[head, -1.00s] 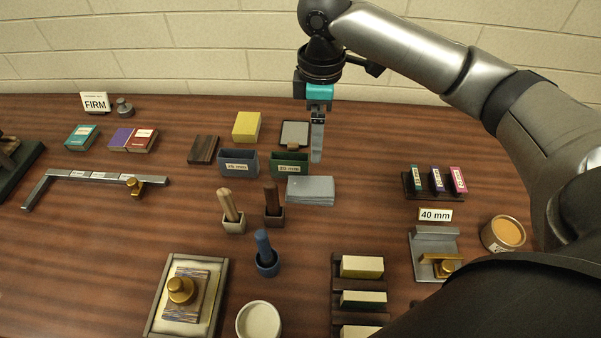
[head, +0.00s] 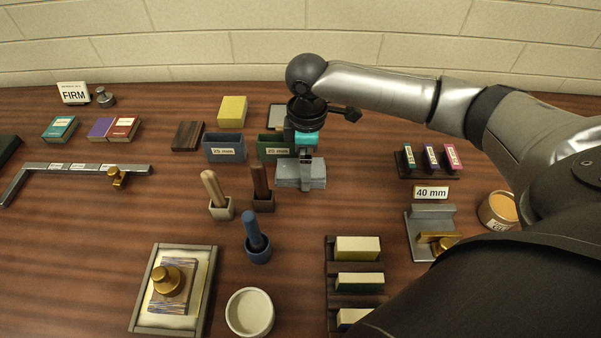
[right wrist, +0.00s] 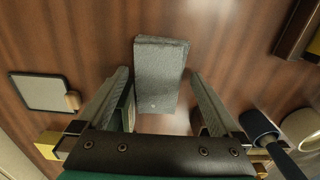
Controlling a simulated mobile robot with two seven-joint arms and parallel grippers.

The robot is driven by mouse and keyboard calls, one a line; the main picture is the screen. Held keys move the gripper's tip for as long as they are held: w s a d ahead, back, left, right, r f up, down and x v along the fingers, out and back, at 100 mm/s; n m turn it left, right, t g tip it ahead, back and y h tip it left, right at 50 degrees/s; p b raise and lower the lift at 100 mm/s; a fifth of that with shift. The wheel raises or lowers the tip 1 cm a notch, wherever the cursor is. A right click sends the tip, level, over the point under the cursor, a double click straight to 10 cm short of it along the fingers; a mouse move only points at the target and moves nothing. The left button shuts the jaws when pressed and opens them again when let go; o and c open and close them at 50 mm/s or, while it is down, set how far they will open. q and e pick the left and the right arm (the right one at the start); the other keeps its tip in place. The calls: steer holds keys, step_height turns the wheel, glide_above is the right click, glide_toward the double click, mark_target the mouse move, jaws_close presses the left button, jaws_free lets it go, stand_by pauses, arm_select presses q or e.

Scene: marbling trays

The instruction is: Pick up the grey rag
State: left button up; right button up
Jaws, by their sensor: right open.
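The grey rag (head: 316,173) lies folded flat on the wooden table, just right of the green 20 mm bin. In the right wrist view the rag (right wrist: 160,72) lies between and beyond the fingertips. My right gripper (head: 305,181) is over the rag and hides part of it. In the right wrist view the right gripper (right wrist: 160,88) is open, with one finger on each side of the rag and nothing held. I cannot tell its exact height above the table. My left gripper is not in view.
The green bin (head: 270,153) and blue bin (head: 224,154) stand close on the left. The brown-handled tool (head: 260,180) and blue-handled tool (head: 255,230) stand in holders in front. A small rack (head: 428,172) is at right. Bare table lies between the rag and rack.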

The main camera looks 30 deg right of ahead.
steer(key=shift+f, duration=0.15)
steer(key=c, duration=1.2)
